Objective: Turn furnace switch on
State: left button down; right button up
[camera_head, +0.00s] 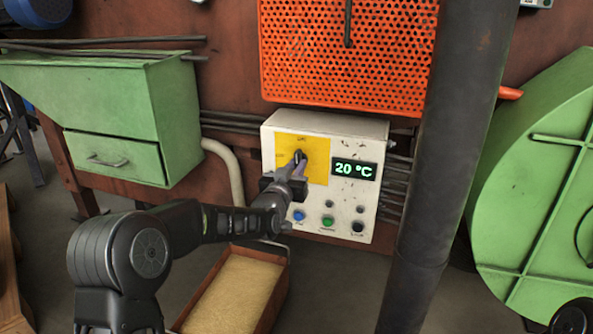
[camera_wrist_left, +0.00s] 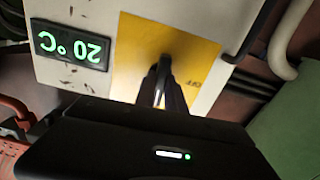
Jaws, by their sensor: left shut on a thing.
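The furnace switch is a dark rotary knob (camera_head: 298,156) on a yellow plate (camera_head: 318,169) at the upper left of a white control box (camera_head: 339,213). My left gripper (camera_head: 296,164) is at the knob, with its fingers shut on it. In the left wrist view, the knob (camera_wrist_left: 165,62) shows at the fingertips (camera_wrist_left: 162,80), in front of the yellow plate (camera_wrist_left: 205,55). The fingers hide much of the knob, so its exact angle is hard to tell. The display (camera_head: 354,169) reads 20 °C in green. My right gripper is not in view.
Blue (camera_head: 299,215), green (camera_head: 327,221) and black (camera_head: 358,227) buttons sit below the display. A dark vertical pipe (camera_head: 430,190) stands close to the box's right. A green cabinet (camera_head: 105,100) is at the left. A sand-filled tray (camera_head: 285,285) lies below the box.

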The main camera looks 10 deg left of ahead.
pick_arm(q)
jog(key=shift+m, duration=0.5)
jog(key=c, duration=1.4)
grip_release()
jog(key=shift+s, duration=0.15)
jog(key=s+p, duration=0.1)
jog(key=s, duration=0.6)
jog(key=shift+s+a, duration=0.25)
jog(key=shift+f, duration=0.15)
